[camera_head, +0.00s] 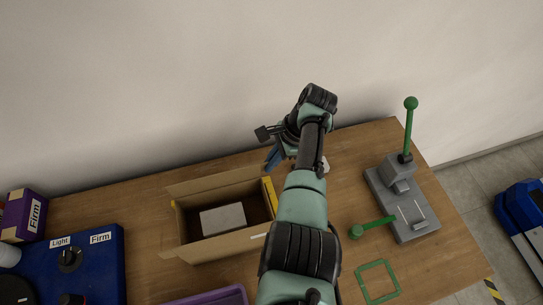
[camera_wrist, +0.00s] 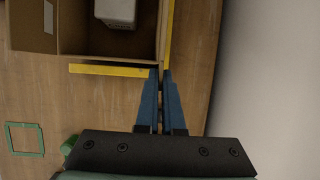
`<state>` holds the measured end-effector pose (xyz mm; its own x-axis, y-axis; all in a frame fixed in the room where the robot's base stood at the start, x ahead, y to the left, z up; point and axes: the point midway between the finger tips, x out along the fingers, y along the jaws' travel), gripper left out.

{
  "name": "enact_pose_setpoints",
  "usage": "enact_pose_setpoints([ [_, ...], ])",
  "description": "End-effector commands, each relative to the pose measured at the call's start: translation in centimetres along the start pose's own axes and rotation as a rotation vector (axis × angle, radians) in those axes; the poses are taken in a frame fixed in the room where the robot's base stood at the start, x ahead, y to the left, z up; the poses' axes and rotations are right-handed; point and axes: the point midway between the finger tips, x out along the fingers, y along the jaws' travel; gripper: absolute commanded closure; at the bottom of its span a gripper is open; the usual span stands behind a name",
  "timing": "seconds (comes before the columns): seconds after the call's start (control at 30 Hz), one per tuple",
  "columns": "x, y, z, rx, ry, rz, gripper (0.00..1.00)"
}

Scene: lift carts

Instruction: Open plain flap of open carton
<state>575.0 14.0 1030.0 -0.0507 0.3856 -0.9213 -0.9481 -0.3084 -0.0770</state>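The open carton (camera_head: 182,228) stands on the table, left of my arm in the head view, with a grey-white block (camera_head: 222,219) inside. A plain brown flap (camera_head: 212,181) lies along its far side. A near flap (camera_head: 222,246) bears a white label; it also shows in the wrist view (camera_wrist: 32,28). A yellow strip (camera_wrist: 108,70) marks the side nearest my gripper. My gripper (camera_head: 270,164) is beside the far right corner. In the wrist view its blue fingers (camera_wrist: 160,74) are almost together, tips overlapping the corner; I see nothing between them, and contact is unclear.
A grey press with green levers (camera_head: 403,200) and a green square frame (camera_head: 377,281) are on the right. A blue control box (camera_head: 100,262) and a purple Firm box (camera_head: 24,214) are on the left. A purple tray (camera_head: 215,297) is in front. The wall is close behind.

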Motion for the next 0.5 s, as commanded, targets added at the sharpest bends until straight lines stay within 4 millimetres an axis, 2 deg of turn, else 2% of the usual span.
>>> enact_pose_setpoints([
  [0.5, 0.10, 0.43, 0.29, 0.021, -0.001, 0.049, 1.00],
])
